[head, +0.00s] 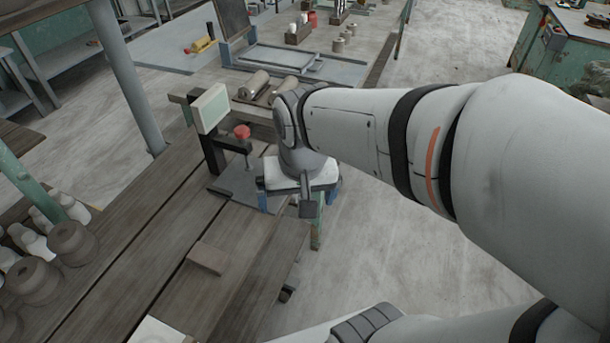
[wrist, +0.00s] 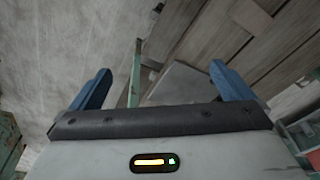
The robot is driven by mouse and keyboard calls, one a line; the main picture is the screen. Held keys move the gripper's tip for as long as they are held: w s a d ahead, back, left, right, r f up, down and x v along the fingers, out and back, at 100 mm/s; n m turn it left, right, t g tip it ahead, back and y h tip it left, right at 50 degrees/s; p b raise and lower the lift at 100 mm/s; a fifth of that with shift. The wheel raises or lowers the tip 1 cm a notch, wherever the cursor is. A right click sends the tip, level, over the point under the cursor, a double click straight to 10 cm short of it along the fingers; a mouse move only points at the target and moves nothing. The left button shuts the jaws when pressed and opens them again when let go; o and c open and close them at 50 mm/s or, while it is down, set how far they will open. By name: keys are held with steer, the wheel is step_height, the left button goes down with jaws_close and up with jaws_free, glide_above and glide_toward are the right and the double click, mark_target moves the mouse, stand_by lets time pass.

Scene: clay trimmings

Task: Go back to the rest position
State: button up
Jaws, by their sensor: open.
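My gripper (head: 298,203) hangs over the right edge of the wooden table in the head view, beside a grey metal plate (head: 236,184). Its two blue fingers stand wide apart, and the wrist view shows my gripper (wrist: 160,70) with nothing held between them. Beyond the fingers, the wrist view shows a green table leg (wrist: 134,80), part of a grey plate (wrist: 185,88) and pale floor. My arm reaches in from the right of the head view and hides part of the floor.
A stand with a pale panel (head: 211,108) and a red knob (head: 242,132) rises just left of my gripper. A brown block (head: 207,258) lies on the wooden table (head: 150,245). Clay pots (head: 73,243) stand at the left. Open floor (head: 385,255) lies right of the table.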

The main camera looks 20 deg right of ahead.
steer(key=shift+n, duration=0.8)
steer(key=s+d, duration=0.2)
steer(key=d, duration=0.1)
steer(key=shift+s+r, duration=0.1)
steer(key=shift+s, duration=0.2)
steer(key=shift+c, duration=0.6)
